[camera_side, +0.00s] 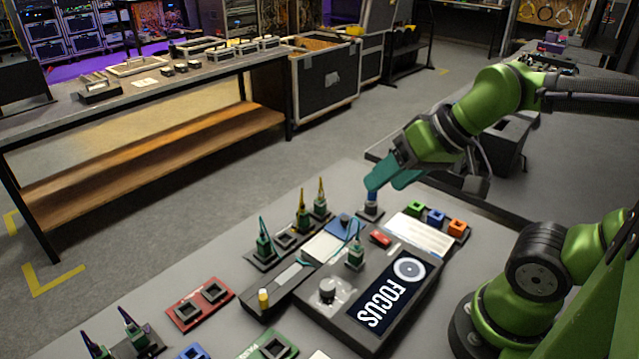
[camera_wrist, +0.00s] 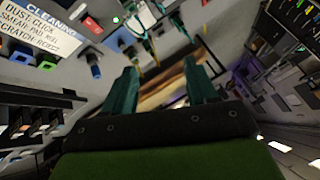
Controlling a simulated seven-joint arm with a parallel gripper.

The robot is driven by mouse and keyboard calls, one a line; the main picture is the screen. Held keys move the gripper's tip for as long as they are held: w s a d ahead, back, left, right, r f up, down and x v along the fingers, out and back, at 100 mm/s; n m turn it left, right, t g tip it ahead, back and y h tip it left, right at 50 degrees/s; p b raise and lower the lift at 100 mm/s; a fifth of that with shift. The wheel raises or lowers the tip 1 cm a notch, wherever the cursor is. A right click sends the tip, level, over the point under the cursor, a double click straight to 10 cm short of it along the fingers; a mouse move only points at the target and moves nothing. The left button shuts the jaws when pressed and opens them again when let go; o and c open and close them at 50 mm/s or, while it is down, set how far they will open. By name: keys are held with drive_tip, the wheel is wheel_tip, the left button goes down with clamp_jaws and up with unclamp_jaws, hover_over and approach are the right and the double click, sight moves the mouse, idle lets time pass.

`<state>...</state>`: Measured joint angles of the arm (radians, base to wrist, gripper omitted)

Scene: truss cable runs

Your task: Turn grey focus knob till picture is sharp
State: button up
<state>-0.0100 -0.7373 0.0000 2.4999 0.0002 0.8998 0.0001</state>
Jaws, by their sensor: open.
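The grey focus knob (camera_side: 327,290) sits upright on the front left of a dark box. My gripper (camera_side: 385,187) has teal fingers and is above the bench's far side, well behind and to the right of the knob. In the wrist view my gripper (camera_wrist: 162,68) has its fingers spread with nothing held between them. I cannot make out the knob in the wrist view.
A blue-topped piece (camera_side: 371,201) stands close below my fingertips. Green connectors with cables (camera_side: 264,243) stand left of the box, and one (camera_side: 355,254) stands at its back edge. A red double socket (camera_side: 201,303) lies to the left. Colored blocks (camera_side: 436,216) sit at right.

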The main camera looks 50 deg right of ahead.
drive_tip(key=w+a+f+n+g+h, duration=0.2)
drive_tip(key=w+a+f+n+g, duration=0.3)
drive_tip(key=w+a+g, duration=0.6)
drive_tip(key=m, duration=0.1)
approach(327, 284)
drive_tip(key=shift+g, duration=0.3)
drive_tip(key=x, duration=0.8)
drive_tip(key=shift+w+f, duration=0.1)
drive_tip(key=shift+f, duration=0.15)
drive_tip(key=shift+c, duration=0.4)
drive_tip(key=c, duration=1)
